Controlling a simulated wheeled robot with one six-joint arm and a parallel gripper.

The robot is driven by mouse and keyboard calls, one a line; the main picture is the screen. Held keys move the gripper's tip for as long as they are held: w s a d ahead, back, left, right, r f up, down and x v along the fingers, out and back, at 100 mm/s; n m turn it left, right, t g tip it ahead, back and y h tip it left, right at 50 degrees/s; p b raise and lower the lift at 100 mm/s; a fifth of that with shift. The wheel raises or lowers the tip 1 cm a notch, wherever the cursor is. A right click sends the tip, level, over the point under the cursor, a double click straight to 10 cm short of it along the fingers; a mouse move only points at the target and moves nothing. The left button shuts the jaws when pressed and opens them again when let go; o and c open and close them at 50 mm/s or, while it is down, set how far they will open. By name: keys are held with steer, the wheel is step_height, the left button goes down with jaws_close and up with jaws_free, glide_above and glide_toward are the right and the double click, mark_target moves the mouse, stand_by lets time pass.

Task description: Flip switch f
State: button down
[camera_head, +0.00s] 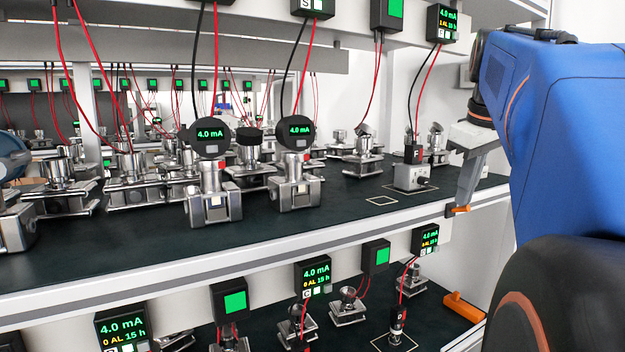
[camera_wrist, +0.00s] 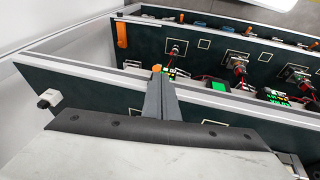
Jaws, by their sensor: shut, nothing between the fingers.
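My gripper (camera_head: 458,207) hangs at the right end of the upper shelf, near its front edge, with its grey fingers pointing down and orange showing at the tip. It is shut and empty; the fingers also show in the wrist view (camera_wrist: 158,80). A small grey box (camera_head: 411,178) with a dark knob on its right side stands on the shelf, left of my gripper and apart from it. A red-and-black plug sits above the box. A pale box with a dark knob (camera_wrist: 48,99) shows at the left in the wrist view; I cannot tell if it is the same one.
A display (camera_head: 443,22) hangs above the box, with red and black wires running down. Metal transmitters (camera_head: 213,190) crowd the shelf to the left. The lower shelf holds more transmitters and an orange handle (camera_head: 464,306).

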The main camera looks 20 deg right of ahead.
steer(key=f+t, duration=0.1)
steer(key=t, duration=0.1)
steer(key=s+t, duration=0.1)
steer(key=t, duration=0.1)
steer(key=s+f+t, duration=0.1)
steer(key=t, duration=0.1)
steer(key=shift+s+f+m, duration=0.2)
steer(key=shift+f+m, duration=0.1)
steer(key=shift+f, duration=0.05)
stand_by(0.5)
steer(key=shift+w+r, duration=0.3)
steer(key=shift+w, duration=0.45)
steer(key=shift+r, duration=0.1)
